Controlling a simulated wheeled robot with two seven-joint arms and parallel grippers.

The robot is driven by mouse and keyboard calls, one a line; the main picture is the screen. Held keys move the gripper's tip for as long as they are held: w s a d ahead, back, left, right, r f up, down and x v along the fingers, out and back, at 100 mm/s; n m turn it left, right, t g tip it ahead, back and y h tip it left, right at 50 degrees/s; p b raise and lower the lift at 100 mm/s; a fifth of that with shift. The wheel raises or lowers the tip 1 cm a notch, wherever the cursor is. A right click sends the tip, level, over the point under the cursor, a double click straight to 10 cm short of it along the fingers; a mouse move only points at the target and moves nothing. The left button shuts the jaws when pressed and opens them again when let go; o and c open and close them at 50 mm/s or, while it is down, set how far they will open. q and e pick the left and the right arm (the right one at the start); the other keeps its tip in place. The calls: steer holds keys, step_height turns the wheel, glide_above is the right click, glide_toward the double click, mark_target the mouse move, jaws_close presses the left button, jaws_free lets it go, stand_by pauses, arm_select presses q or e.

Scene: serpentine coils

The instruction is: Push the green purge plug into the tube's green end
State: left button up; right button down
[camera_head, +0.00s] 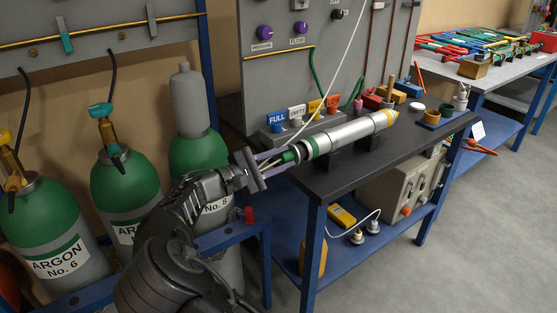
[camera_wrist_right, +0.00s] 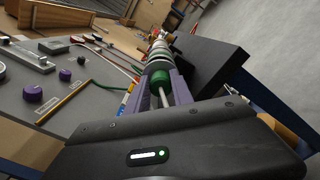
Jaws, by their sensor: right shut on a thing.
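The silver tube (camera_head: 350,133) lies on supports on the dark bench top. Its green end (camera_head: 309,148) faces left toward my right gripper, and its other end has a yellow band and tip. The green purge plug (camera_head: 289,156) sits between the purple fingers of my right gripper (camera_head: 276,160), lined up close to the green end. In the right wrist view the plug (camera_wrist_right: 158,78) is between the fingertips (camera_wrist_right: 160,88), with the tube (camera_wrist_right: 160,54) just beyond. I cannot tell whether the plug's tip is inside the tube. My left gripper is not in view.
Colored label blocks, including blue FULL (camera_head: 277,121), stand behind the tube below a grey panel (camera_head: 290,75) with purple knobs. Green argon cylinders (camera_head: 125,190) stand left. Small cups and blocks (camera_head: 430,118) occupy the bench's right end; its front strip is clear.

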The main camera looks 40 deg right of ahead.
steer(key=shift+d, duration=0.75)
steer(key=shift+d, duration=0.1)
steer(key=shift+d+p, duration=0.35)
steer(key=shift+d, duration=0.2)
steer(key=c, duration=1)
jaws_free()
steer(key=shift+c, duration=0.2)
